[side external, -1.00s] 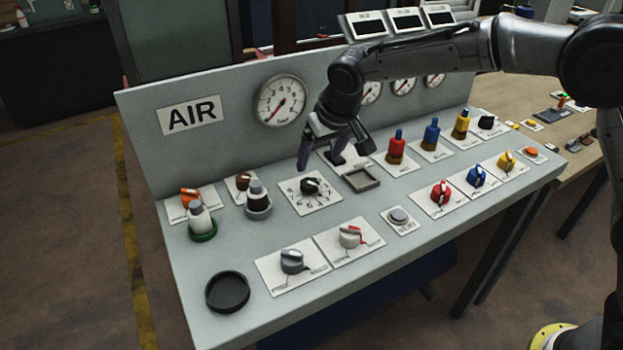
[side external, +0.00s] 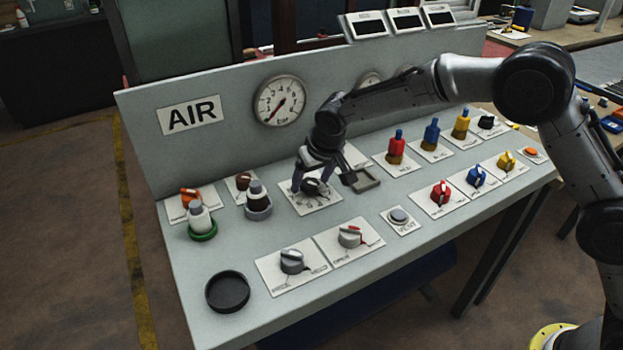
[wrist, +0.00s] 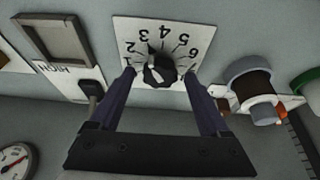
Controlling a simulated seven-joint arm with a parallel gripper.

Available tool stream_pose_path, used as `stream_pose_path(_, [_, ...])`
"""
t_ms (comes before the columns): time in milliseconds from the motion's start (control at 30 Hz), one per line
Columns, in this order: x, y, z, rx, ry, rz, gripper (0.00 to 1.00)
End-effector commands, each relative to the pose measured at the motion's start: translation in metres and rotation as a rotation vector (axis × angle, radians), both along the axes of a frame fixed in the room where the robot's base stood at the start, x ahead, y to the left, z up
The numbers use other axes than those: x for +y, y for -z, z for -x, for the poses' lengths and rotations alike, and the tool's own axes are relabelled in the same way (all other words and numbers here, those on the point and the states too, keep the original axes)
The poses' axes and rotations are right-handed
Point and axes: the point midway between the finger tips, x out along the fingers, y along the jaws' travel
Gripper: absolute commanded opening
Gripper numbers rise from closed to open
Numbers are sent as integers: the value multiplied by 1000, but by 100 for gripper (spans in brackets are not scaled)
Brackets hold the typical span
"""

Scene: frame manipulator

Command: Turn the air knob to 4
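The air knob (side external: 313,187) is a black dial on a white plate with numbers, in the middle of the sloped panel. In the wrist view the knob (wrist: 159,72) sits at the top centre, with the numbers 1 to 6 fanned around it, upside down. My gripper (side external: 311,182) is over the dial, pointing down. In the wrist view my gripper (wrist: 160,76) is open, with one finger on each side of the knob. A gap shows between each finger and the knob.
A shallow square tray (side external: 366,181) lies close on the right. Two grey selector knobs (side external: 292,261) (side external: 350,236) sit in front. A pressure gauge (side external: 280,100) is on the back panel.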

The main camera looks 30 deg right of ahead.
Motion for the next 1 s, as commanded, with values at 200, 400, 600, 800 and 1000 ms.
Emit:
stream_pose_path(200, [0, 0, 0, 0, 0, 0, 38])
stream_pose_path(400, [0, 0, 0, 0, 0, 0, 2])
stream_pose_path(600, [1, 0, 0, 0, 11, 1, 0])
stream_pose_path(800, [2, 0, 0, 0, 86, 1, 0])
stream_pose_path(1000, [3, 0, 0, 0, 219, 1, 0])
